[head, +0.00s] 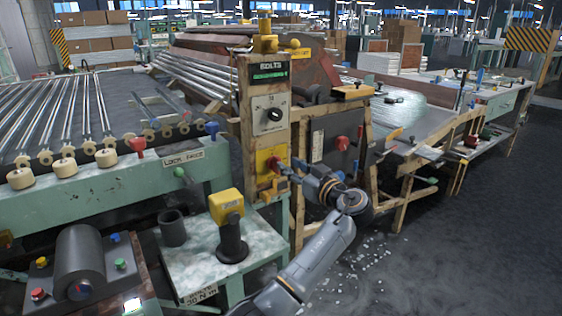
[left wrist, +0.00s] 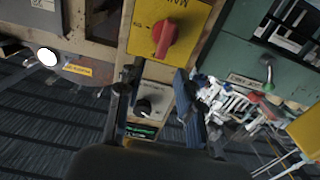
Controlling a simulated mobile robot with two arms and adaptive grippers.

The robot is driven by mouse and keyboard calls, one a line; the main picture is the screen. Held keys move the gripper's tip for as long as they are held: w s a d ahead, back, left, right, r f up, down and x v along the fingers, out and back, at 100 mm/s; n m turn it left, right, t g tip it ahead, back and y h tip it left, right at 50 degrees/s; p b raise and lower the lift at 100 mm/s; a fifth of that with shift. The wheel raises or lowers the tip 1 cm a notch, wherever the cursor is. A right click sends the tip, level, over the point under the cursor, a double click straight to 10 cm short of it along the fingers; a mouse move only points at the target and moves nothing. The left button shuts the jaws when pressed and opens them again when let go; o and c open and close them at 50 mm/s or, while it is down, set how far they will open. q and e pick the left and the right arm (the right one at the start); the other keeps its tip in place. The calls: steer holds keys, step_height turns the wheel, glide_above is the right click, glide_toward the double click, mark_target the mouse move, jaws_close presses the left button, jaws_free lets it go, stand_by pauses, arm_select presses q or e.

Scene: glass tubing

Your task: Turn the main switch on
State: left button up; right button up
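The main switch is a red rotary knob (left wrist: 165,38) on a yellow plate marked "MAIN" in the left wrist view, where the picture is turned over. In the head view the yellow plate (head: 265,178) sits low on the tan control post, with the red knob (head: 273,164) at its right side. My left gripper (left wrist: 157,73) is open and empty, its two fingers apart, with the knob just beyond and between the tips. In the head view the left gripper (head: 284,171) is close to the plate. Contact with the knob cannot be told. My right gripper is not in view.
A black dial on a white plate (head: 270,114) is above the yellow plate. Another red knob (head: 342,143) is on the dark box to the right. A small table (head: 190,270) holds a yellow-topped device (head: 231,225) and a dark cup (head: 172,228). Open floor (head: 470,240) lies right.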

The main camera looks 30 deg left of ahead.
mark_target(280, 159)
arm_select(q)
steer(key=shift+x, duration=2.7)
jaws_close()
